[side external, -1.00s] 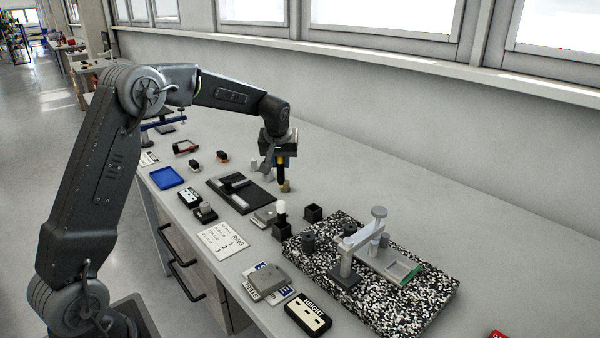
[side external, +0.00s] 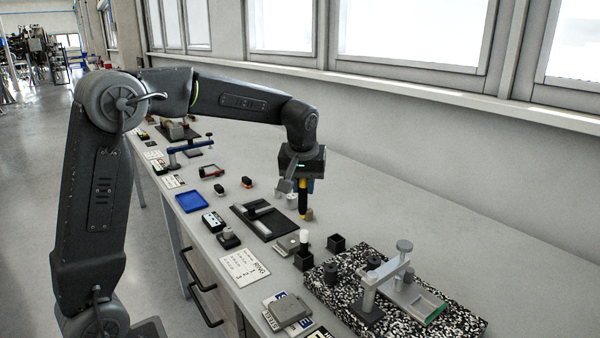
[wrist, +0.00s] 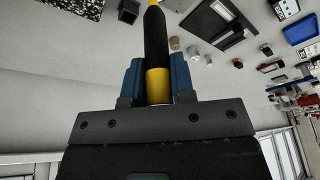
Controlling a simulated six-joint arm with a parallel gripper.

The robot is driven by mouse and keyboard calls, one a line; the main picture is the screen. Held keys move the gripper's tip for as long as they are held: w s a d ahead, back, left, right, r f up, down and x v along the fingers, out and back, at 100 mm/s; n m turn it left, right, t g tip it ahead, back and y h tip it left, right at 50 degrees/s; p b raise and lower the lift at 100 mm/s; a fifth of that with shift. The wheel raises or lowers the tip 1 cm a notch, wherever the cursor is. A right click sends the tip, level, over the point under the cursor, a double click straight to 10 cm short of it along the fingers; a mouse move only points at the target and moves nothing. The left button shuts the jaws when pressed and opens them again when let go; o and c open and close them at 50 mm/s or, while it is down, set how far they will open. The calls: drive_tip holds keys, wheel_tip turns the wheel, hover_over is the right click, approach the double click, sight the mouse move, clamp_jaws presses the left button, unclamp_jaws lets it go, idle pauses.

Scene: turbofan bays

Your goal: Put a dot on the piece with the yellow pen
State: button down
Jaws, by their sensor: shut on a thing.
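My gripper (side external: 303,185) points down over the bench and is shut on the yellow pen (side external: 303,200), which has a black barrel between yellow ends. In the wrist view the pen (wrist: 156,42) sticks out between the blue jaws. A small brass-coloured cylinder (side external: 309,214) stands right beside the pen's lower end; whether they touch cannot be told. Small grey cylinders (side external: 292,200) stand behind and to the left of the pen. Which item is the piece is not clear from the frames.
A black mat (side external: 283,229) with a grey tool lies left of the pen. A blue tray (side external: 191,202) lies farther left. A speckled slab (side external: 455,315) carrying a metal stand is at the right. Bare bench lies behind, toward the wall.

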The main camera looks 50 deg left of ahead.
drive_tip(key=s+d+g, duration=0.1)
drive_tip(key=s+d, duration=0.9)
drive_tip(key=shift+s+d+f+x, duration=0.1)
drive_tip(key=shift+s+d+x, duration=0.2)
drive_tip(key=shift+x, duration=1.9)
drive_tip(key=shift+s+d+f+x, duration=0.1)
drive_tip(key=shift+s+d+x, duration=0.25)
drive_tip(key=shift+x, duration=1.9)
drive_tip(key=shift+s+d+f+x, duration=0.15)
drive_tip(key=shift+d+x, duration=0.25)
drive_tip(key=shift+x, duration=1.8)
drive_tip(key=shift+f, duration=0.65)
drive_tip(key=a+v, duration=0.1)
drive_tip(key=v, duration=0.6)
drive_tip(key=shift+w+a+r, duration=0.2)
drive_tip(key=shift+w+a, duration=0.05)
drive_tip(key=shift+w, duration=0.2)
